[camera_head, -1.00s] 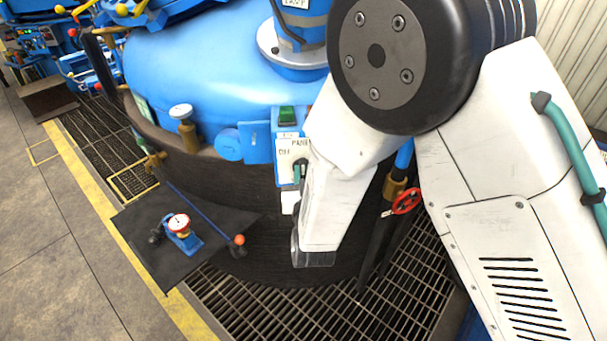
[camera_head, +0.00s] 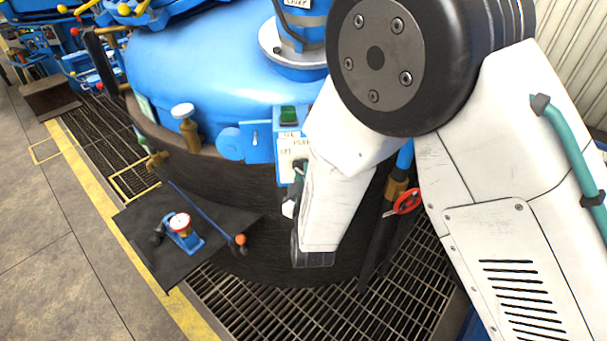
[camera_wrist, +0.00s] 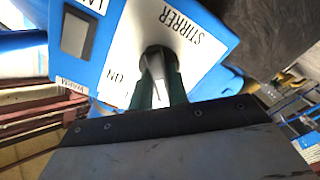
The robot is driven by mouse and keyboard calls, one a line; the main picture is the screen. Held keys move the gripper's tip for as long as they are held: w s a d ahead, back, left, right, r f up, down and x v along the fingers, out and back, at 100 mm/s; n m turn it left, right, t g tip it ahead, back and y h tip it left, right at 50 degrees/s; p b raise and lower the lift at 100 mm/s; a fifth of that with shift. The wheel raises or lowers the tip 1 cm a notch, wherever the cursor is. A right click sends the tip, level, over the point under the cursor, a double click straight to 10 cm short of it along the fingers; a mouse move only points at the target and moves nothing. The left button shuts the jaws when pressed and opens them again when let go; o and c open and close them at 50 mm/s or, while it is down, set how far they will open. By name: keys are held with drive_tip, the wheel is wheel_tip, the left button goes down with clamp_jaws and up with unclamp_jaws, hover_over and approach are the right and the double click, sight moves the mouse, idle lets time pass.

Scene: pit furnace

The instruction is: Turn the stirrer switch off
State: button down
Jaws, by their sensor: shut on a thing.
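The stirrer switch (camera_wrist: 155,64) is a grey handle in a dark round seat on a white label plate with a blue border. The word STIRRER is printed beside it, and a partly covered word, apparently ON, is on the other side. My gripper (camera_wrist: 159,76) has its dark green fingers closed around the handle, one on each side, in the wrist view. In the head view the switch panel (camera_head: 287,152) is on the side of the blue vessel, with OFF lettering visible. My gripper (camera_head: 299,172) is mostly hidden there behind my white arm.
The large blue vessel (camera_head: 200,70) stands behind the panel. A green button (camera_head: 288,115) is above it. A red valve wheel (camera_head: 407,201) is right of my forearm.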

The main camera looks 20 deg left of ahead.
drive_tip(key=shift+n, duration=0.3)
drive_tip(key=c, duration=1.4)
unclamp_jaws()
drive_tip(key=shift+o, duration=0.2)
drive_tip(key=shift+s, duration=0.1)
drive_tip(key=v, duration=0.7)
drive_tip(key=shift+s+d, duration=0.2)
drive_tip(key=shift+s, duration=0.1)
drive_tip(key=shift+f, duration=0.1)
